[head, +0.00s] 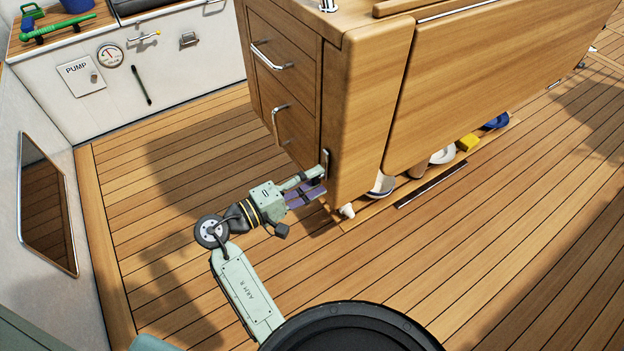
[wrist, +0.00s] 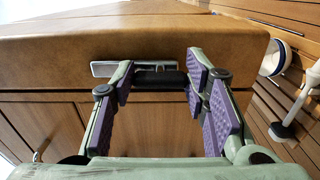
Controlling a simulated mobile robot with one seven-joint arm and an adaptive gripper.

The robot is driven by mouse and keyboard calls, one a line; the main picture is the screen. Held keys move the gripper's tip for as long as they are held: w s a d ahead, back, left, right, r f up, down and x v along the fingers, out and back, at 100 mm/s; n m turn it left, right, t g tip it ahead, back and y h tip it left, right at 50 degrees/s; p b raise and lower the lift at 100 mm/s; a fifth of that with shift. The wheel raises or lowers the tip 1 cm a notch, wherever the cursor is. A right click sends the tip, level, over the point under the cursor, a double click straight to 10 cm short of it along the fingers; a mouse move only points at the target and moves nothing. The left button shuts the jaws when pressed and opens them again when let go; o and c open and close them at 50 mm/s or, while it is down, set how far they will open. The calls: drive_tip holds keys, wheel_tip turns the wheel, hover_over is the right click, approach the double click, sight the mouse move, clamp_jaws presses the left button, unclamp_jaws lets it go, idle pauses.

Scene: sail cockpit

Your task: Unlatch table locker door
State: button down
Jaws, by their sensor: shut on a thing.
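The wooden table locker (head: 370,110) stands on the deck, with a metal latch (head: 326,164) low at its near corner. In the wrist view the latch plate (wrist: 104,69) sits on the wooden edge, with a dark latch handle (wrist: 160,80) beside it. My gripper (head: 317,182) is at the latch. In the wrist view the purple-padded fingers of my gripper (wrist: 160,76) are on both sides of the dark handle and shut on it. The fingers hide part of the latch. I see no clear gap at the door edge.
Drawers with metal handles (head: 272,58) are on the locker's left face. Bowls (head: 382,184) and a yellow item (head: 468,142) lie under the table leaf (head: 480,80). The wooden deck (head: 180,170) is clear to the left and in front.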

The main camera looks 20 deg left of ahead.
drive_tip(key=c, duration=0.9)
unclamp_jaws()
drive_tip(key=shift+s, duration=0.1)
drive_tip(key=v, duration=1.2)
